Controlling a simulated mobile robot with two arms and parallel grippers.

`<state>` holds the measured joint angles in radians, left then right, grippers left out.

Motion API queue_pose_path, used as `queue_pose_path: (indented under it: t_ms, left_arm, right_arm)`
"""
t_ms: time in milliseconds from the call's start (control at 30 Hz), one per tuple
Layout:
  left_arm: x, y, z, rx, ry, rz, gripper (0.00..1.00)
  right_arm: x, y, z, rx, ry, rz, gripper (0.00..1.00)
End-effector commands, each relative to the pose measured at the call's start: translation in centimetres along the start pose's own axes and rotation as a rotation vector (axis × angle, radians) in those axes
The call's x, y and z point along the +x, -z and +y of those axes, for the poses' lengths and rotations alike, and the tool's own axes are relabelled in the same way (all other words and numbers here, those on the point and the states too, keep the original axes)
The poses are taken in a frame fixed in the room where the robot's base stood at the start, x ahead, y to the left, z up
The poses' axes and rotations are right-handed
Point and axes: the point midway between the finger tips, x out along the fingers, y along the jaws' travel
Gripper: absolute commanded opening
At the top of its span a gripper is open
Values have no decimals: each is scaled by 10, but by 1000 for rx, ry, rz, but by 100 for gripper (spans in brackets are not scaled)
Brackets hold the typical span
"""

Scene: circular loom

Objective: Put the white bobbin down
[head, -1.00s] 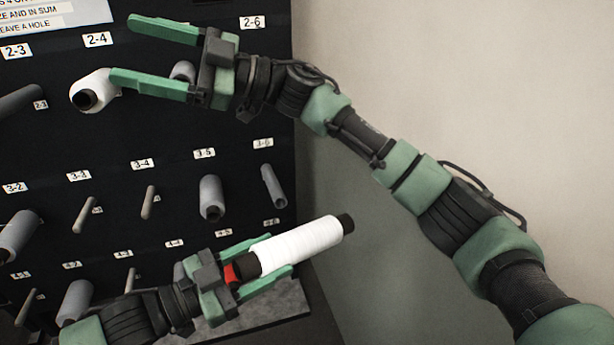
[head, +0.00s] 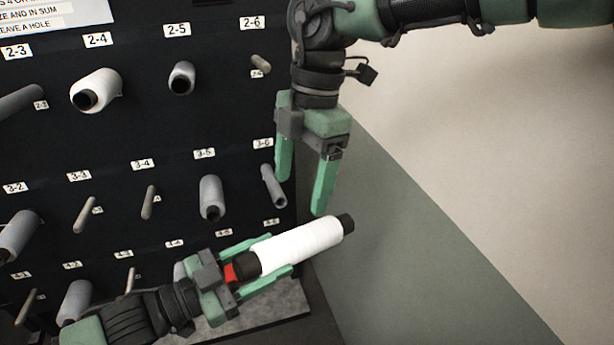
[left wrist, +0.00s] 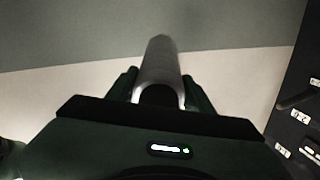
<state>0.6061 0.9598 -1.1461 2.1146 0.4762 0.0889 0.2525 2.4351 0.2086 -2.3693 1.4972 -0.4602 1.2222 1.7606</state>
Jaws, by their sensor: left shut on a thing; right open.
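The white bobbin (head: 300,246) has a black core that shows at both ends. My left gripper (head: 280,258) is shut on it, with green fingers along its sides. The bobbin points to the right and slightly up, held in front of the rack. It also shows in the left wrist view (left wrist: 160,72), between the fingers. My right gripper (head: 300,190) is open and empty. It points down, just above the bobbin's far end, and I cannot tell whether they touch.
A dark rack (head: 120,140) with numbered pegs fills the left. Another white bobbin (head: 96,91) hangs under label 2-4, and several grey bobbins, such as one under 3-5 (head: 211,198), sit on other pegs. Some pegs are bare, such as one under 3-4 (head: 148,201). A plain wall (head: 480,130) is at right.

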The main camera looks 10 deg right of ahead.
Motion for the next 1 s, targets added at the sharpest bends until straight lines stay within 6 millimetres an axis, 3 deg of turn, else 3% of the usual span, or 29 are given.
queue_pose_path:
  t_ms: [167,700,1000]
  left_arm:
    - [0,1,0,1,0,2,0]
    - [0,1,0,1,0,2,0]
    - [0,1,0,1,0,2,0]
  right_arm:
    - [5,-10,-5,25,7,-25,78]
    - [98,-11,-5,22,8,-22,78]
    - [117,-11,-4,23,4,-21,78]
